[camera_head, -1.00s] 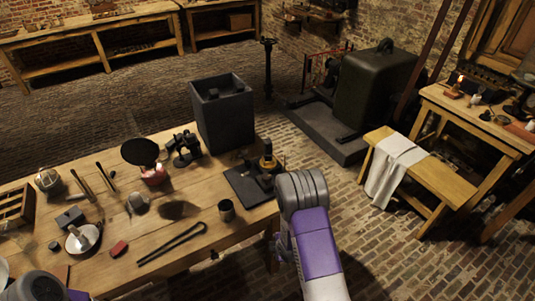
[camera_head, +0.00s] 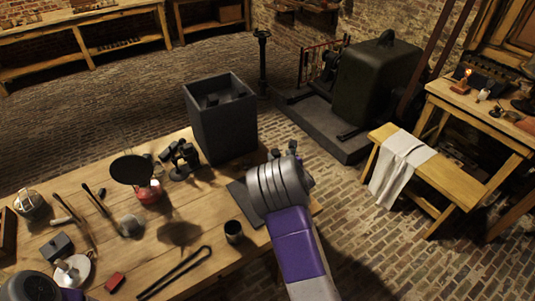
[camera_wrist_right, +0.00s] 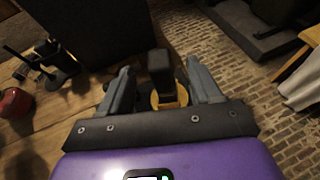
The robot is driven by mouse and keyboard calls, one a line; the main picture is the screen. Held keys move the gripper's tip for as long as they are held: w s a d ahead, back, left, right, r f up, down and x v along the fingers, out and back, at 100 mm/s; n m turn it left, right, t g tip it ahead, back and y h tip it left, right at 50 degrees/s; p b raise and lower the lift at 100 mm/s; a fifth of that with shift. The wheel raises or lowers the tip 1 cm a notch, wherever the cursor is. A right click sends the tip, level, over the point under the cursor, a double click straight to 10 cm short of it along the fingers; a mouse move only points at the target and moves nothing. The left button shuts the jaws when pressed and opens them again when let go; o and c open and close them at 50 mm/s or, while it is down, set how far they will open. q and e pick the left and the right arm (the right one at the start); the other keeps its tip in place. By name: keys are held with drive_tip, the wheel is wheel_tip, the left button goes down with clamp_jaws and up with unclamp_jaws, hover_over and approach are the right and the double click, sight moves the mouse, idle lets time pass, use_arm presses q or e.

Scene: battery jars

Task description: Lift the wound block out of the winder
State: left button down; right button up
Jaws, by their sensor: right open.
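The winder stands at the right end of the workbench; in the head view my right gripper (camera_head: 291,165) and wrist cover most of it, leaving part of its dark base board (camera_head: 240,193). In the right wrist view a dark upright block (camera_wrist_right: 160,66) stands above a yellow-brown round part (camera_wrist_right: 169,98), between the two spread fingers of my right gripper (camera_wrist_right: 159,70). The fingers are open, one on each side; whether either touches the block I cannot tell. Of my left arm only a grey and purple part shows at the lower left; its fingers are out of view.
A tall dark open box (camera_head: 222,128) stands just behind the winder. Brick floor lies free to the right, before a bench with a cloth (camera_head: 400,168).

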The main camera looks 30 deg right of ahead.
sight(275, 151)
drive_tip(key=shift+w+d+f, duration=0.15)
drive_tip(key=shift+w+f, duration=0.1)
drive_tip(key=shift+w, duration=0.35)
drive_tip(key=shift+x, duration=2.95)
drive_tip(key=shift+s+f, duration=0.1)
drive_tip(key=shift+f, duration=0.1)
clamp_jaws()
drive_tip(key=shift+r, duration=0.1)
